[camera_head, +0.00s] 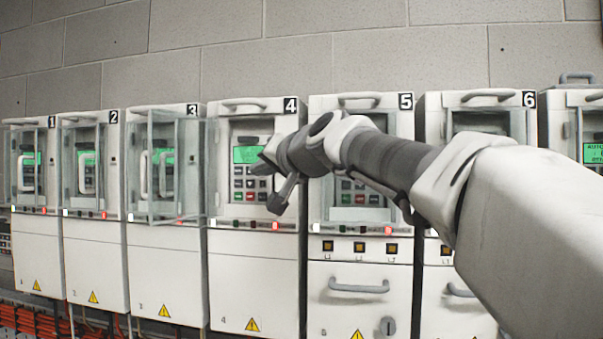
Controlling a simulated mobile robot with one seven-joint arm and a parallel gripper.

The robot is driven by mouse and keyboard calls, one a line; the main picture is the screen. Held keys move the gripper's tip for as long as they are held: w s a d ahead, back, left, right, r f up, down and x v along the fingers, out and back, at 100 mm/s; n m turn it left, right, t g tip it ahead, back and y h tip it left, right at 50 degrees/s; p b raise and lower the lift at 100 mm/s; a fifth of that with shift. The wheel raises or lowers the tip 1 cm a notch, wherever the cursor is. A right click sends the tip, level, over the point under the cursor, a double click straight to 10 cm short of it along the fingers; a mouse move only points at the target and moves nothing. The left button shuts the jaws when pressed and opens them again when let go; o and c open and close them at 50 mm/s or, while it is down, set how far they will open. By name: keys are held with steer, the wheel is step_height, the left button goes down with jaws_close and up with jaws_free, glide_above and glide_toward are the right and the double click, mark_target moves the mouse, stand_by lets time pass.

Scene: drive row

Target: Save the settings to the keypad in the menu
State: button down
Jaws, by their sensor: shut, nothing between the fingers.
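Drive cabinet 4 (228,271) has an uncovered recess. In it is a keypad (238,184) with a lit green screen (246,155) and rows of small buttons, including a green and a red one low down. The screen text is too small to read.
Clear covers with handles stand in front of cabinets 1, 2 and 3 (164,265); one clear panel sticks out just left of keypad 4. Cabinet 5 (360,305) and cabinet 6 (455,312) are partly behind my arm. Orange cables (35,320) run along the floor at left.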

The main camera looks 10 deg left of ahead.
steer(key=shift+s, duration=0.1)
steer(key=s, duration=0.5)
steer(key=shift+a, duration=0.25)
steer(key=shift+d+r, duration=0.1)
steer(key=shift+d, duration=0.05)
stand_by(3.1)
